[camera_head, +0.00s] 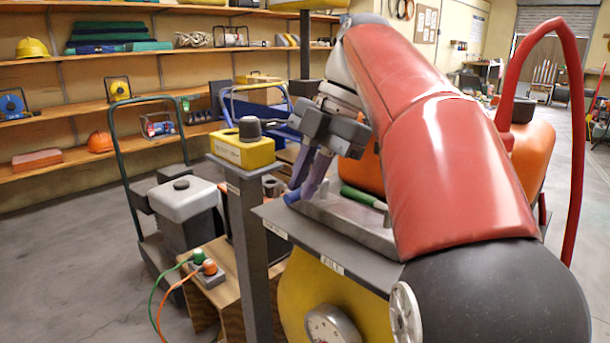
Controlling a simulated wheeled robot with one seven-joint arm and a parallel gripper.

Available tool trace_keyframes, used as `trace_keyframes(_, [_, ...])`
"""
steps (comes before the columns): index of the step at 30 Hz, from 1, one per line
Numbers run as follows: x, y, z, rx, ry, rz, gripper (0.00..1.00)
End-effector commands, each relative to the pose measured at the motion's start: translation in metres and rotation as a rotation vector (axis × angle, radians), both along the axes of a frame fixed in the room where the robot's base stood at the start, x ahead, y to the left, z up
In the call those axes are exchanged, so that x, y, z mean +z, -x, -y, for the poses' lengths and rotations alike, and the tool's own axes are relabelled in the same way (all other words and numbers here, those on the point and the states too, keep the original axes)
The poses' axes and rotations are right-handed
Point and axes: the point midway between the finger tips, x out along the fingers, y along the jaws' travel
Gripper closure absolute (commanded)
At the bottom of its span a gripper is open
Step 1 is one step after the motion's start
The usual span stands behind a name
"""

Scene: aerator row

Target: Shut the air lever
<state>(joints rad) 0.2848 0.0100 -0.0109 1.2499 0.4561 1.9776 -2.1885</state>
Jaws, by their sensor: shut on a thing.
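A grey valve block (345,222) sits on a dark shelf (370,268) above a yellow tank (300,290). My gripper (306,190) reaches down from my red arm to the block's left end. Its slim bluish fingers are close together, shut on a lever with a blue handle, which I take to be the air lever (291,198). Only the blue end shows below the fingertips; the fingers hide the rest, so its angle is unclear. A second lever with a green handle (363,197) lies to the right, apart from the gripper. Small white labels on the shelf edge are hard to read.
A yellow box with a black knob (244,150) stands on a grey post close left of my gripper. A tall red hoop (577,130) and an orange tank (530,150) are at right. Carts stand at left, and the floor beyond is clear.

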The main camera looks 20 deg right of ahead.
Motion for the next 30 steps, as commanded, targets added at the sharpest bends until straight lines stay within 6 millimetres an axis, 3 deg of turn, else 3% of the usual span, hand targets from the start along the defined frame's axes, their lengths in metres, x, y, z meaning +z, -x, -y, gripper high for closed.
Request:
trace_keyframes(8, [-0.0001, 0.0003, 0.0005, 0.001, 0.001, -0.002, 1.0])
trace_keyframes(9, [-0.0001, 0.0003, 0.0005, 0.0, 0.001, -0.002, 0.81])
trace_keyframes(13, [-0.0002, 0.0003, 0.0004, -0.001, 0.0, -0.001, 0.64])
trace_keyframes(30, [-0.0007, -0.0008, -0.0006, -0.026, 0.0, -0.001, 0.64])
